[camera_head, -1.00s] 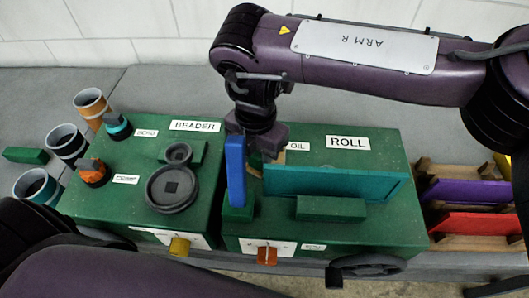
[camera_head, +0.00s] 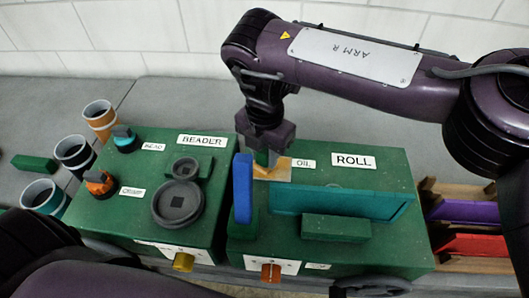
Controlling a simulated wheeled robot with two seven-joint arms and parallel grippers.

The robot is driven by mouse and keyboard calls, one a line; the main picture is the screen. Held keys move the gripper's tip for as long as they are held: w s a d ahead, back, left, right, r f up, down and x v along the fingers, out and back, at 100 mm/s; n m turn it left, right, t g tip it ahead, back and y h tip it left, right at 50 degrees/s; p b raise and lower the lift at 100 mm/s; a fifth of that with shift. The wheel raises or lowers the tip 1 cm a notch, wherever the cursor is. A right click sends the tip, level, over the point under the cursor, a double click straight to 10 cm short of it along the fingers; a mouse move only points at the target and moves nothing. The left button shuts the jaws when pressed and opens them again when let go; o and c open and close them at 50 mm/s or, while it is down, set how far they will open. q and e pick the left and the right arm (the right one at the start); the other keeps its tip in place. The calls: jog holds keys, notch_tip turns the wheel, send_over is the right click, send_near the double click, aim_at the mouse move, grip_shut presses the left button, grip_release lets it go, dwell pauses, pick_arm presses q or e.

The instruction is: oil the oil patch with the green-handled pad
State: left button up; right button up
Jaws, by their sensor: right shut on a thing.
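My right gripper (camera_head: 268,152) is over the left part of the ROLL machine, behind a blue upright plate. It is shut on a small green piece (camera_head: 262,157), which looks like the handle of the green-handled pad; the fingers and blue plate hide much of it. A tan-yellow patch (camera_head: 279,174) shows just below the gripper, left of the OIL label (camera_head: 303,163). I cannot tell how much of this tan is the pad and how much the oil patch, or whether they touch. My left arm enters at the lower left; its gripper is out of view.
The blue plate (camera_head: 243,188) and a teal plate (camera_head: 340,203) stand close around the patch on the ROLL machine (camera_head: 395,235). The BEADER machine (camera_head: 130,190) with dark round discs is to the left. Several cups, including one orange-banded (camera_head: 99,117), stand further left.

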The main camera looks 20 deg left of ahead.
aim_at(265, 149)
jog(key=shift+r+p, duration=1.9)
jog(key=shift+r, duration=0.95)
notch_tip(265, 149, up, 3)
jog(key=p, duration=0.3)
jog(key=shift+r, duration=0.1)
jog(key=shift+d, duration=0.1)
